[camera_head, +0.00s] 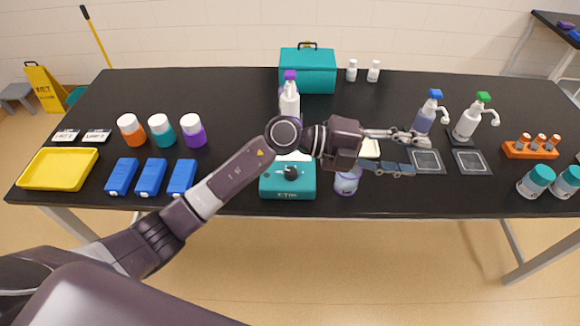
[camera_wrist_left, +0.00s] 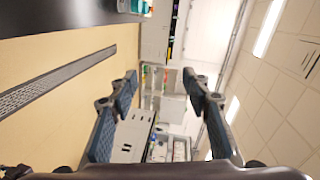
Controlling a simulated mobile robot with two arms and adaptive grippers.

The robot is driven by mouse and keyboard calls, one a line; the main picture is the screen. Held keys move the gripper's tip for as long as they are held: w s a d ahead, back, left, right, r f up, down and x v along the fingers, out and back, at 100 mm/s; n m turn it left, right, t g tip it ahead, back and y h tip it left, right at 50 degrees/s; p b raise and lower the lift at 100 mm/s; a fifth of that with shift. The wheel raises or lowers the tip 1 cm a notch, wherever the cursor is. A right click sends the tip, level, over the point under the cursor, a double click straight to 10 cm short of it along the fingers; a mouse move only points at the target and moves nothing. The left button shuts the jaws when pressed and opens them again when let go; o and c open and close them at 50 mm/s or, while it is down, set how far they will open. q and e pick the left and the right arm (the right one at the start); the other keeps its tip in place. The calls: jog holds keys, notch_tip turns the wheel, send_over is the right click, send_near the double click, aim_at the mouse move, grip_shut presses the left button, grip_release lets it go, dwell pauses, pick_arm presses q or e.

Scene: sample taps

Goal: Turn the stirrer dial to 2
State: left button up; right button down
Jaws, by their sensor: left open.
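The stirrer (camera_head: 288,187) is a teal box near the table's front edge in the head view. A dark round dial (camera_head: 291,172) shows on it; its setting is too small to read. My left arm crosses above and behind the stirrer. My left gripper (camera_head: 408,152) is to the right of the stirrer, apart from it, with its fingers pointing right. In the left wrist view the left gripper (camera_wrist_left: 163,88) is open with nothing between its fingers. The stirrer is not in the wrist view. My right gripper is not in view.
A lilac-labelled jar (camera_head: 346,182) stands just right of the stirrer. Blue boxes (camera_head: 151,177) and a yellow tray (camera_head: 58,169) lie to the left. Pump bottles (camera_head: 467,122) and dark square pads (camera_head: 426,161) are on the right. A teal case (camera_head: 307,72) stands at the back.

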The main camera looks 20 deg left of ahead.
pick_arm(q)
jog(key=w+a+f+m+g+y, duration=0.1)
jog(key=a+f+m+g+y, duration=0.1)
jog(key=a+f+y, duration=0.5)
jog(key=n+g+y, duration=0.2)
jog(key=n+y, duration=0.1)
jog(key=y, duration=0.5)
send_over(290, 170)
notch_tip(290, 170, down, 4)
jog(key=shift+s+d+f, duration=0.1)
jog(key=shift+d, duration=0.05)
jog(key=shift+a, duration=0.35)
jog(key=shift+s+f+p, duration=0.1)
jog(key=shift+f+p, duration=0.2)
jog(key=shift+p, duration=0.05)
notch_tip(290, 170, down, 6)
jog(key=shift+d+p, duration=0.15)
jog(key=shift+p, duration=0.85)
jog(key=shift+f, duration=0.45)
jog(key=shift+c, duration=0.6)
jog(key=c, duration=1)
